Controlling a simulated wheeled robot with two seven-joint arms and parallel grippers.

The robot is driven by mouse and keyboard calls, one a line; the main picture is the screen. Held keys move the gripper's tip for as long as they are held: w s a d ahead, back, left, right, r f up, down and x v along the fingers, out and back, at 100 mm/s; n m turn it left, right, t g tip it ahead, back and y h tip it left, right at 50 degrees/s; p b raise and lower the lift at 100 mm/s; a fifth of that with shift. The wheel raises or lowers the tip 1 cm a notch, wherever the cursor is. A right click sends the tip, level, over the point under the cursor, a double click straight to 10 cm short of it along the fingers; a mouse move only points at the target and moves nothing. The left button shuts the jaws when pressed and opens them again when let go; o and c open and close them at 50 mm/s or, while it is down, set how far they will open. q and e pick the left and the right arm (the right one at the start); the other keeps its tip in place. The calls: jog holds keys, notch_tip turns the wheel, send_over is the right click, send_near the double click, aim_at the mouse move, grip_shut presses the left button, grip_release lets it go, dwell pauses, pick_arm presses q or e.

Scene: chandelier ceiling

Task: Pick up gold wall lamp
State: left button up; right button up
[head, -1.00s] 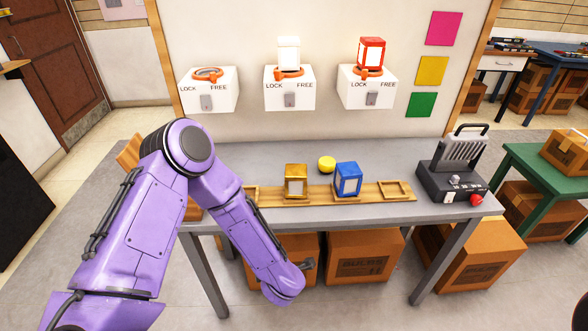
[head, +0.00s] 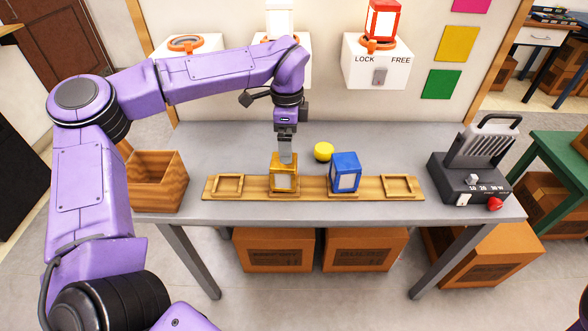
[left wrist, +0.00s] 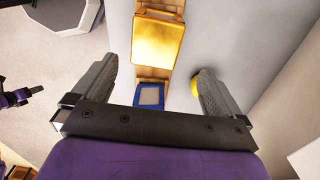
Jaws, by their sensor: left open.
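The gold wall lamp (head: 283,182) stands upright in the wooden rack (head: 312,187) on the grey table. My left gripper (head: 286,152) points down just above it, its fingers close to the lamp's top. In the left wrist view the gripper (left wrist: 158,70) is open, with its two fingers wide apart and nothing between them that they touch. The gold lamp's top (left wrist: 158,38) shows ahead of the fingers, roughly centred between them. The blue lamp (head: 345,173) stands in the rack to its right. My right gripper is not in view.
A yellow ball-like object (head: 323,151) lies behind the rack. An open wooden box (head: 157,183) stands at the left and a dial device (head: 472,180) at the right. White wall boxes hold a white lamp (head: 280,22) and a red lamp (head: 382,20). The rack's end slots are empty.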

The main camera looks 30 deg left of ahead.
aim_at(284, 168)
pick_arm(q)
jog(key=f, duration=0.1)
jog(key=s+f, duration=0.1)
jog(key=f, duration=0.1)
jog(key=shift+s+f+p, duration=0.25)
jog(key=shift+p, duration=0.15)
jog(key=f, duration=0.1)
jog(key=f+p, duration=0.1)
jog(key=f, duration=0.3)
jog(key=shift+w+a+f+p, duration=0.15)
jog(key=shift+a+f+p, duration=0.1)
jog(key=shift+a+p, duration=0.1)
jog(key=shift+f, duration=0.2)
jog(key=c, duration=1.2)
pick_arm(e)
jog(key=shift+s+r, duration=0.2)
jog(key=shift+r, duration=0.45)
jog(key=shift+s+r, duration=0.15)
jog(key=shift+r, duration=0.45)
pick_arm(q)
jog(key=shift+r, duration=0.1)
